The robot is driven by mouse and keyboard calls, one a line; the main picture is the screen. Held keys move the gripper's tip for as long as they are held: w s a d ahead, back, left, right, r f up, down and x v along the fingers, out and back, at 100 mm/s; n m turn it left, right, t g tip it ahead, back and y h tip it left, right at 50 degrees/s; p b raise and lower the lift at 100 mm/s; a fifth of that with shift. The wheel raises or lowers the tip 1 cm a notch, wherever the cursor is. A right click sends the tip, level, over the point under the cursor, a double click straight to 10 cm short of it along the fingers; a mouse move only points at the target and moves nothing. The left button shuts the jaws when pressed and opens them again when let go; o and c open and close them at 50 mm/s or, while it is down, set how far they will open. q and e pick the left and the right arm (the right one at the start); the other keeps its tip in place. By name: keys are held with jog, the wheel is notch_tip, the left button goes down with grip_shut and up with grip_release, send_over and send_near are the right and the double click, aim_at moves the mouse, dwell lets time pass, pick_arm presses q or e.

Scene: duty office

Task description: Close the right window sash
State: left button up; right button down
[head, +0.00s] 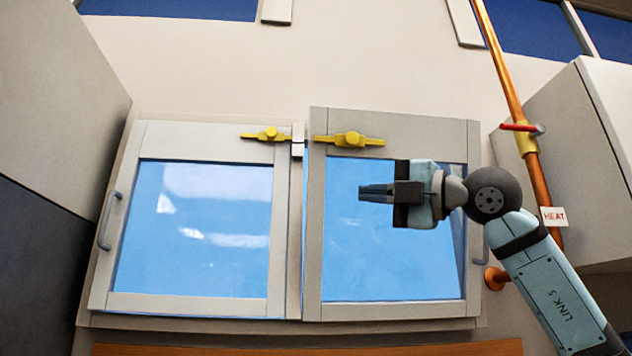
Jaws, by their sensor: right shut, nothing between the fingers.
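The right window sash (393,311) is a grey frame around a blue pane. Its top edge sits a little higher than the left sash's, and a narrow gap shows along its left side; how far ajar it stands I cannot tell. A yellow fitting (348,139) is on its top rail. A grey handle (487,252) shows at its right edge, partly hidden by my arm. My right gripper (362,193) is shut and empty, in front of the upper pane, fingers pointing left. Contact with the sash cannot be told. My left gripper is out of view.
The left window sash (190,301) has a handle (108,220) and a yellow fitting (266,135). An orange pipe (543,190) with a red valve lever (520,127) and a HEAT tag (553,217) runs down the right. Cabinets stand at both sides.

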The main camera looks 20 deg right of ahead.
notch_tip(320, 180, up, 3)
jog(key=s+d+m+t+h, duration=0.1)
jog(key=d+t+h, duration=0.1)
jog(key=p, duration=0.4)
send_near(318, 176)
jog(key=w+a, duration=0.1)
jog(key=a, duration=0.3)
jog(key=w, duration=0.1)
jog(key=w+r+p, duration=0.1)
jog(key=w+p, duration=0.1)
jog(key=shift+w+d+r+m, duration=0.2)
jog(key=shift+r+m, duration=0.1)
jog(key=shift+m, duration=0.1)
jog(key=shift+w+d, duration=0.2)
jog(key=shift+w, duration=0.25)
